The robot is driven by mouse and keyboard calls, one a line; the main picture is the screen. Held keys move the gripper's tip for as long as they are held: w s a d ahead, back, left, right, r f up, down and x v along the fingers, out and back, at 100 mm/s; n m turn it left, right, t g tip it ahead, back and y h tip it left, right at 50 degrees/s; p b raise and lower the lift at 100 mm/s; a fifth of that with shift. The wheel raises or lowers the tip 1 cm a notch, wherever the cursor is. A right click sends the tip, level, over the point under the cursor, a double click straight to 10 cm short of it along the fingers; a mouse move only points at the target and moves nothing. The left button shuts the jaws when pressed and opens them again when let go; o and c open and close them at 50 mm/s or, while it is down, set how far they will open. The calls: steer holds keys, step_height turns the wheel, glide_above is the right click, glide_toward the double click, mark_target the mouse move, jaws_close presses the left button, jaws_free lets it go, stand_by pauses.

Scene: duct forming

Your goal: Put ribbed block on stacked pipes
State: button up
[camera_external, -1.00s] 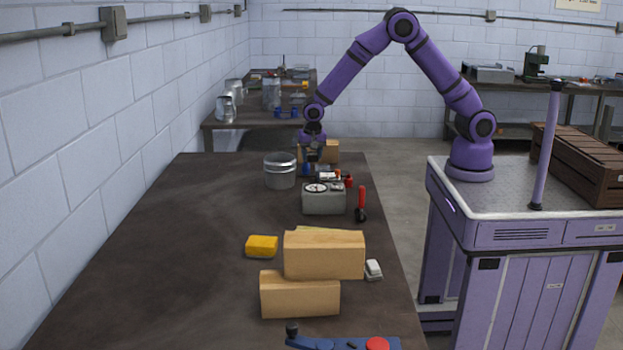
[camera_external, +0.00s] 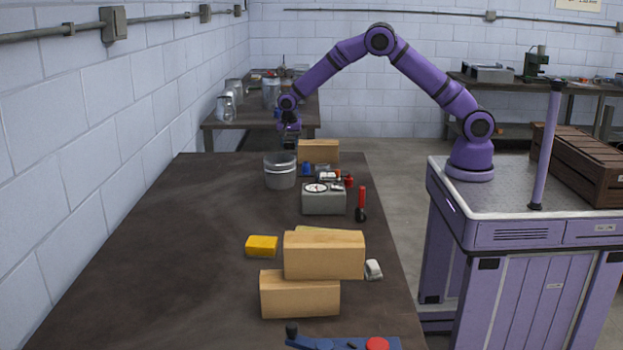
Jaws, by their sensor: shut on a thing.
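My gripper (camera_external: 290,138) is above the far end of the workbench, pointing down. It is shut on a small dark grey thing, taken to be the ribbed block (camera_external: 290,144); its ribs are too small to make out. The stacked pipes appear as a grey metal cylinder with a bright band (camera_external: 280,171), upright on the bench. My gripper and the held thing appear above the cylinder's rim and slightly right of its middle. Their exact distance in depth cannot be told.
A grey gauge box (camera_external: 324,201), a red-handled tool (camera_external: 362,200), a blue item (camera_external: 306,169) and a wooden block (camera_external: 318,151) stand right of the cylinder. A yellow block (camera_external: 262,246) and larger wooden blocks (camera_external: 324,256) are nearer. The bench's left side is clear.

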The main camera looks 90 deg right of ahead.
mark_target(280, 158)
steer(key=w, duration=0.2)
steer(key=w+d, duration=0.1)
steer(key=w, duration=0.1)
steer(key=shift+w+f, duration=0.1)
steer(key=shift+f, duration=1.8)
steer(key=shift+f, duration=0.2)
steer(key=o, duration=1.1)
steer(key=shift+c, duration=0.2)
steer(key=shift+r, duration=0.1)
